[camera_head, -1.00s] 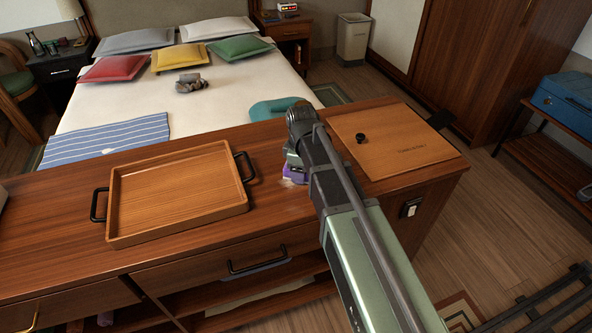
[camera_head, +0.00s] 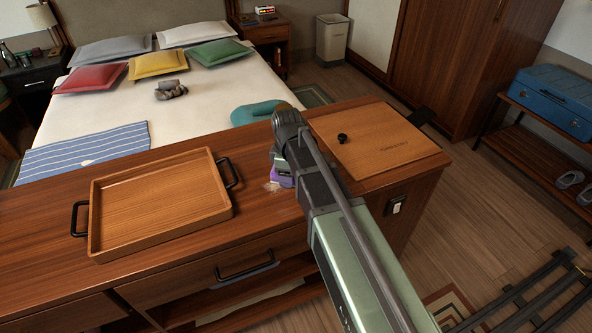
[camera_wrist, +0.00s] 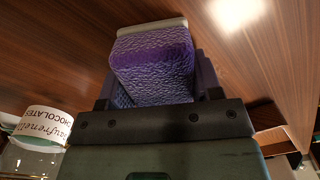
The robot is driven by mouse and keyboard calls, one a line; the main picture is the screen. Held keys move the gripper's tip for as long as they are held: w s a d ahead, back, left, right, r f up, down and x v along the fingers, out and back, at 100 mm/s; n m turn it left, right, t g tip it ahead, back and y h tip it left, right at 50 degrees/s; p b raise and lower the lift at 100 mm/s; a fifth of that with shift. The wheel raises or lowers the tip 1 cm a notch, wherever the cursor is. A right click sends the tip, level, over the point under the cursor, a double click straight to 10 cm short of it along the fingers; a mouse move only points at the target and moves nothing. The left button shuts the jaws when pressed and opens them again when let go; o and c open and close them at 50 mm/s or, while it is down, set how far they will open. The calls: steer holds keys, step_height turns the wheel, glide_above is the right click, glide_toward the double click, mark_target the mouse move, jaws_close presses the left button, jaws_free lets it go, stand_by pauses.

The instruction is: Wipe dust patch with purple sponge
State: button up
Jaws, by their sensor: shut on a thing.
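The purple sponge (camera_head: 283,181) is at the wooden counter top, mostly behind my arm in the head view. In the wrist view the sponge (camera_wrist: 153,62) fills the space between the fingers. My gripper (camera_wrist: 152,82) is shut on it. In the head view my gripper (camera_head: 281,165) is partly hidden by my own arm. I cannot tell how much of the patch lies under the sponge, or whether the sponge touches the wood.
A wooden tray (camera_head: 225,207) with black handles is left of the sponge. A tan board (camera_head: 400,150) with a small black knob (camera_head: 342,138) lies to the right. A jar labelled chocolates (camera_wrist: 40,135) shows in the wrist view. The bed (camera_head: 110,105) is behind the counter.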

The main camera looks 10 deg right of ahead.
mark_target(260, 189)
steer(key=shift+s+a, duration=0.2)
steer(key=shift+a, duration=1.25)
steer(key=shift+s+a, duration=0.25)
steer(key=shift+a, duration=1.25)
steer(key=shift+s+a, duration=0.2)
steer(key=shift+a, duration=1.25)
steer(key=shift+f, duration=0.2)
steer(key=shift+s+r, duration=0.1)
steer(key=shift+w+d, duration=0.35)
steer(key=shift+d, duration=1.6)
steer(key=shift+w+d, duration=0.3)
steer(key=shift+d, duration=1.65)
steer(key=shift+w+d, duration=0.35)
steer(key=shift+d, duration=1.6)
steer(key=shift+r, duration=0.1)
step_height(260, 189, up, 9)
steer(key=p, duration=0.9)
steer(key=shift+a+r, duration=0.1)
steer(key=shift+a, duration=0.05)
